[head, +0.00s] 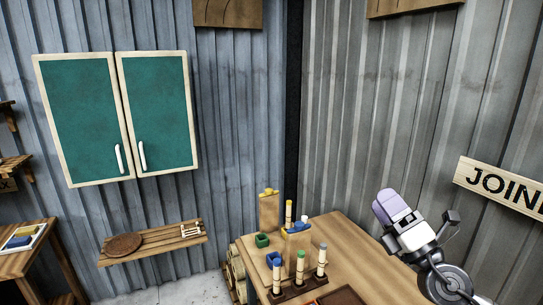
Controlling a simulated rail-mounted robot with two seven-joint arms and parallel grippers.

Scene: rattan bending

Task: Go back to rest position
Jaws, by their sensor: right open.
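My right gripper (389,203), with lilac fingers on a white body, is raised at the right of the head view. Its fingers point up and to the left, above the right side of the wooden workbench (347,243). It is open, and I see nothing held between the fingers. My left gripper is not in view.
The bench carries a dark rack (299,288) of upright sticks, a green cup (262,240) and blue blocks. A green cabinet (80,120) and a wooden shelf (150,243) are on the left wall. A "JOIN" sign (505,184) is at right.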

